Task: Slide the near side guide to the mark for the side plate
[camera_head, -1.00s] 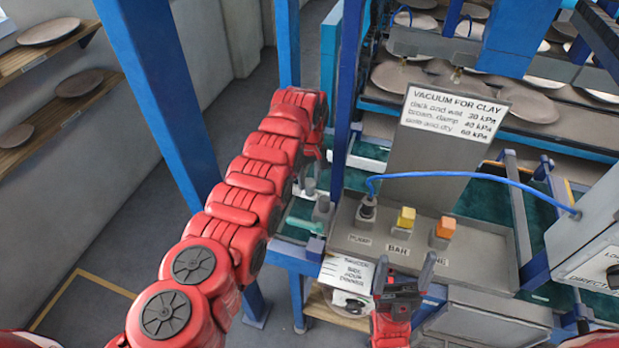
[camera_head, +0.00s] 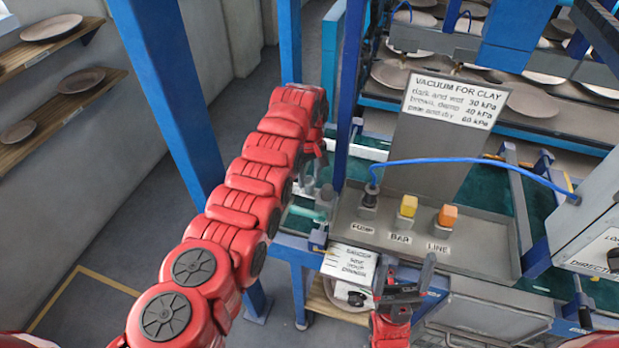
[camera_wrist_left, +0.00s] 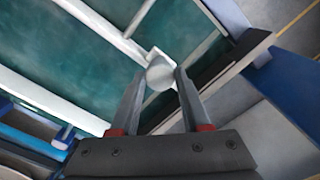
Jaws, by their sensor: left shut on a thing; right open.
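My left gripper (camera_head: 317,192) hangs over the near-left corner of the teal bed and is shut on a round grey knob. The knob (camera_wrist_left: 160,75) shows between its fingertips in the left wrist view. It sits on a white block at the end of a pale bar (camera_wrist_left: 98,28), apparently the near side guide, lying across the teal surface. The white size card (camera_head: 350,262), with lines along its left edge and small text including "SAUCER", lies right of this gripper. The guide's position against those lines cannot be read. My right gripper (camera_head: 403,280) is open and empty near the card.
A grey panel (camera_head: 430,255) with black, yellow and orange knobs stands right of the card. A blue hose (camera_head: 470,160) arches over it. A grey control box (camera_head: 590,230) is at the right edge. Blue posts (camera_head: 175,105) stand close to my left arm.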

